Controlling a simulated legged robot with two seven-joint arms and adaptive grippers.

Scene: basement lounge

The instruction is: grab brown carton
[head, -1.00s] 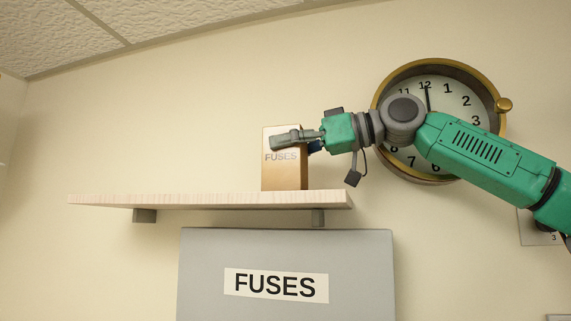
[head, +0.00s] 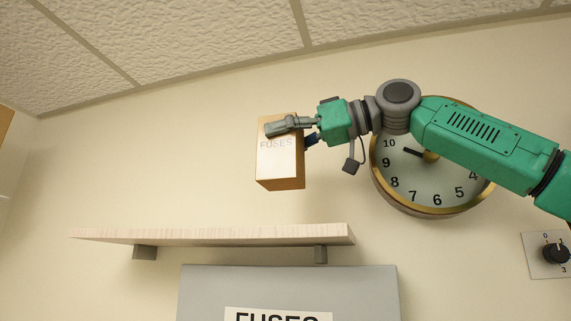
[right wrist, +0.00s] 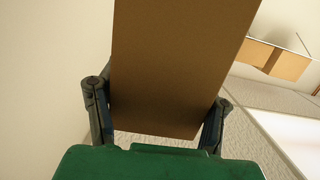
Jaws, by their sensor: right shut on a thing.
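The brown carton (head: 279,168), with a pale front label reading FUSES, is in the air above the wooden shelf in the head view. My right gripper (head: 292,130) is shut on its upper part, one finger across the front face. The far finger is mostly hidden behind the carton. In the right wrist view the carton (right wrist: 180,65) fills the middle, between the two fingers of my right gripper (right wrist: 157,118). There is a clear gap between the carton's bottom and the shelf (head: 210,234). My left gripper is not in view.
A grey box (head: 290,285) marked FUSES is below the shelf. A round brass-rimmed clock (head: 430,190) is on the wall behind my right arm. A dial plate (head: 541,262) is at the right. The shelf top looks clear. The ceiling (head: 200,40) is above.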

